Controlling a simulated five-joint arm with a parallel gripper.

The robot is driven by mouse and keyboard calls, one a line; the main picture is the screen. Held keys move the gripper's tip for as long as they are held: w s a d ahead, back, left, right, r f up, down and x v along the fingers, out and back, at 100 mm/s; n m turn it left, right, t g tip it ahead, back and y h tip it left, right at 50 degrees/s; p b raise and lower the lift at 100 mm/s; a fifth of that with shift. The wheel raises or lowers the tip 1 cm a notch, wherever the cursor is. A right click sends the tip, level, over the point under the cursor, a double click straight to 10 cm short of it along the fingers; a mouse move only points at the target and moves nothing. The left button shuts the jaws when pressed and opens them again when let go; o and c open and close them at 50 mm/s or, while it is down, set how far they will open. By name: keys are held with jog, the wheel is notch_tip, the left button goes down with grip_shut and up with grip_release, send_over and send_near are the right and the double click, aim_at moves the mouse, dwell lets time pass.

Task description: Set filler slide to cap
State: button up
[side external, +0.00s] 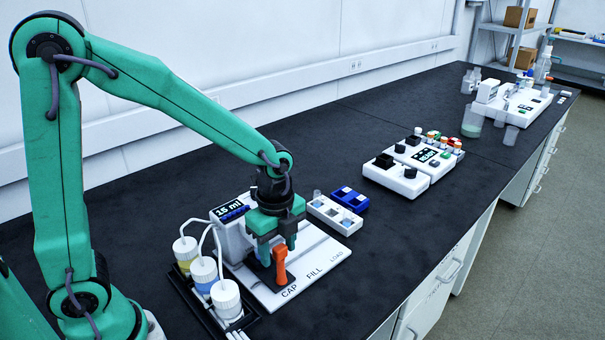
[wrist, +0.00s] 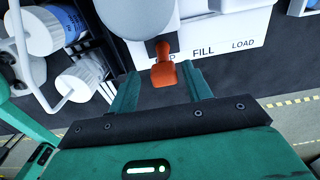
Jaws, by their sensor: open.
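The filler (side external: 232,240) is a white unit with a "15 ml" display and a white base plate marked CAP, FILL and LOAD. Its slide has an upright orange handle (side external: 279,266) on a dark base, standing by the CAP end of the plate. In the wrist view the orange handle (wrist: 163,72) partly covers the CAP label (wrist: 168,57); FILL and LOAD are clear to its right. My gripper (side external: 277,246) is open, pointing down over the handle. In the wrist view its two fingers (wrist: 162,90) stand apart with the handle between them; I cannot tell whether either touches it.
White-capped bottles (side external: 205,270) with tubes stand in a black rack left of the filler, close to my gripper. A white tray (side external: 335,215) and a blue rack (side external: 349,198) lie behind. Other white instruments (side external: 410,165) stand farther right. The bench front right is clear.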

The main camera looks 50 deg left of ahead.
jog(key=shift+r, duration=0.15)
jog(key=shift+r, duration=3.8)
jog(key=shift+s+a+r+n, duration=0.4)
jog(key=shift+r+n, duration=0.15)
jog(key=shift+n, duration=0.15)
jog(key=s+a+r+n+t, duration=0.2)
jog(key=s+n, duration=0.3)
jog(key=n, duration=0.3)
jog(key=s+a+r+n+t, duration=0.3)
jog(key=s+n, duration=0.2)
jog(key=n, duration=0.3)
jog(key=shift+s+a+r+n+t, duration=0.15)
jog(key=shift+a+r+n+t, duration=0.15)
jog(key=shift+a+r, duration=0.1)
